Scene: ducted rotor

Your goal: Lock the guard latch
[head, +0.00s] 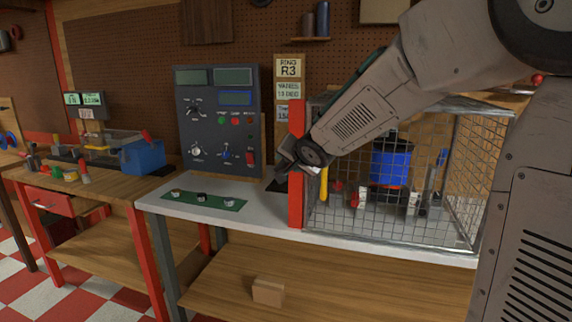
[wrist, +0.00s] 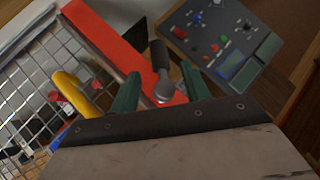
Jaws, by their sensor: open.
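The guard is a wire mesh cage (head: 375,215) with a red post (head: 296,205) at its left front edge. The red post crosses the wrist view diagonally (wrist: 105,38). A dark grey latch lever (wrist: 159,56) with a rounded metal end sits at the post. My gripper (wrist: 161,72) is open, its green fingers on either side of the lever; I cannot tell whether they touch it. In the head view my gripper (head: 283,172) is beside the post, and the lever is not clear there. A yellow handle (head: 323,185) is on the cage front, also in the wrist view (wrist: 68,88).
A control panel (head: 217,120) with knobs and buttons stands left of the cage. A green strip (head: 205,200) with several small parts lies on the white bench (head: 265,215). Inside the cage is a blue device (head: 390,165). A wooden bench stands at far left.

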